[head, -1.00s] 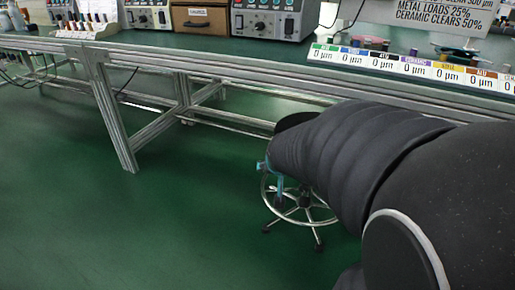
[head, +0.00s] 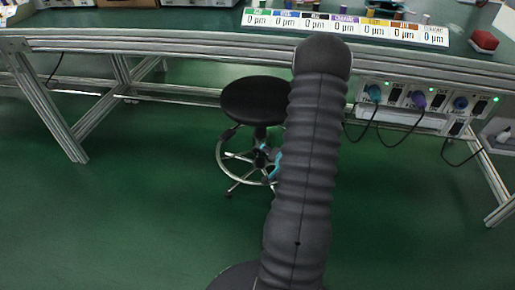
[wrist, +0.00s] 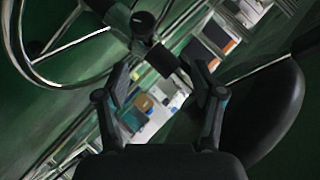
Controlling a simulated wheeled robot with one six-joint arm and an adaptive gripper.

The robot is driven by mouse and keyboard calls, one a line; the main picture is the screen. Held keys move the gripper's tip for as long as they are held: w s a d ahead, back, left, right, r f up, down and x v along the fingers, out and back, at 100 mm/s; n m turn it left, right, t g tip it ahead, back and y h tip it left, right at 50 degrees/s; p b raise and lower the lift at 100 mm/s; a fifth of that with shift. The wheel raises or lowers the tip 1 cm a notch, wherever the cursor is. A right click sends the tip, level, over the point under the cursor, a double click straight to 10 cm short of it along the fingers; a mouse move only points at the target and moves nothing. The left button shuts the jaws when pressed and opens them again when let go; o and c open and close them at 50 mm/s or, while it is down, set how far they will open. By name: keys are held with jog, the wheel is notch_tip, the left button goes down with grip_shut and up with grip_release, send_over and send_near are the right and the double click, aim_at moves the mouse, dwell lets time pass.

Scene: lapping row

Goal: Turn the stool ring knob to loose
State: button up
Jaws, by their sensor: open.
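The stool's black round seat (head: 252,100) is in the head view, just left of my arm. Its chrome foot ring (head: 219,152) circles the column below. In the wrist view, the ring (wrist: 30,62) is at upper left and the seat (wrist: 268,112) at right. A dark rounded knob-like part (wrist: 142,22) sits at the ring's hub, beyond my fingertips; its setting cannot be read. My gripper (wrist: 158,80) is open, with the dark stool column showing between and beyond its fingers. I cannot tell whether they touch. In the head view my arm hides most of the gripper.
The metal-framed workbench (head: 180,45) runs behind and above the stool. A labelled strip (head: 345,27) lies on it. A socket panel with plugs and hanging cables (head: 420,105) is under its right side. Green floor is clear at front left and right.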

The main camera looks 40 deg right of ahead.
aim_at(260, 151)
notch_tip(260, 151, down, 4)
jog(key=s+m+t, duration=0.1)
jog(key=s+m, duration=0.1)
jog(key=s, duration=0.1)
jog(key=x, duration=0.9)
jog(key=r+x, duration=0.1)
jog(key=x, duration=0.4)
jog(key=shift+w+d, duration=0.1)
jog(key=shift+d, duration=0.1)
jog(key=c, duration=1.2)
